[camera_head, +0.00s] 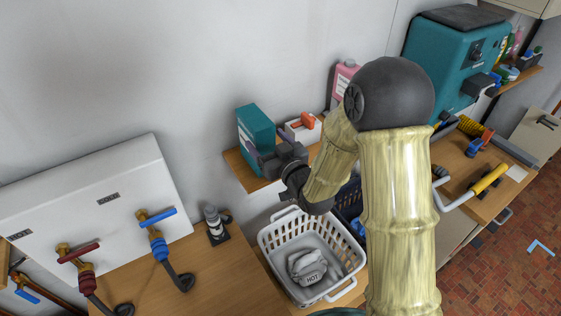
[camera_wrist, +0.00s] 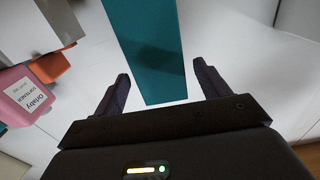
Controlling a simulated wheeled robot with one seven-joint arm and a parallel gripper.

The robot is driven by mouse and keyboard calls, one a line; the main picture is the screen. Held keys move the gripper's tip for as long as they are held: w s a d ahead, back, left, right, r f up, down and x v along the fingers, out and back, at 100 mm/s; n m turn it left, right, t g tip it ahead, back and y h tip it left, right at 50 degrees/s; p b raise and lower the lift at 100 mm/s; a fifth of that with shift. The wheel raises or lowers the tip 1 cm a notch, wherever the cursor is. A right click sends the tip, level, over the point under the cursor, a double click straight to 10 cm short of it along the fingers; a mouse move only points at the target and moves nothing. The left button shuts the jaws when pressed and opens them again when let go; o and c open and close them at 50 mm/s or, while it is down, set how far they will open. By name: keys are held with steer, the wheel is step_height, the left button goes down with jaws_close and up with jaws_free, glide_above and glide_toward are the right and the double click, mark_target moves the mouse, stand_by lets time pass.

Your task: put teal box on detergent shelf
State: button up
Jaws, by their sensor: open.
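The teal box (camera_head: 255,131) stands upright at the left end of a small wooden wall shelf (camera_head: 237,172) in the head view. In the wrist view the teal box (camera_wrist: 150,50) rises between and beyond my two fingers, with space on both sides. My gripper (camera_wrist: 160,88) is open. In the head view my gripper (camera_head: 262,158) is right at the box's front side, and the box hides part of the fingers or they overlap it. I cannot tell whether anything touches.
A white box with an orange cap (camera_head: 303,125) and a pink bottle (camera_head: 345,78) stand right of the teal box. A white basket (camera_head: 275,247) with a grey cloth sits below. Taps on a white panel (camera_head: 100,215) are at left, and a teal machine (camera_head: 440,60) at right.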

steer(key=b+v, duration=0.1)
steer(key=v, duration=0.1)
steer(key=b+v, duration=0.1)
steer(key=v, duration=0.1)
steer(key=shift+s+d+f, duration=0.2)
steer(key=shift+b+v, duration=1.25)
steer(key=shift+b, duration=0.65)
steer(key=shift+r, duration=0.2)
steer(key=s+d+f+m+g+h, duration=0.1)
steer(key=d+f+m+g+h, duration=0.3)
steer(key=d+f+h, duration=0.6)
steer(key=s+d+f+m+g, duration=0.2)
steer(key=s+d+m+g, duration=0.1)
steer(key=s+d+g, duration=0.4)
steer(key=s+d, duration=0.3)
steer(key=s, duration=0.3)
steer(key=shift+s+g+h, duration=0.2)
steer(key=shift+g+h, duration=0.2)
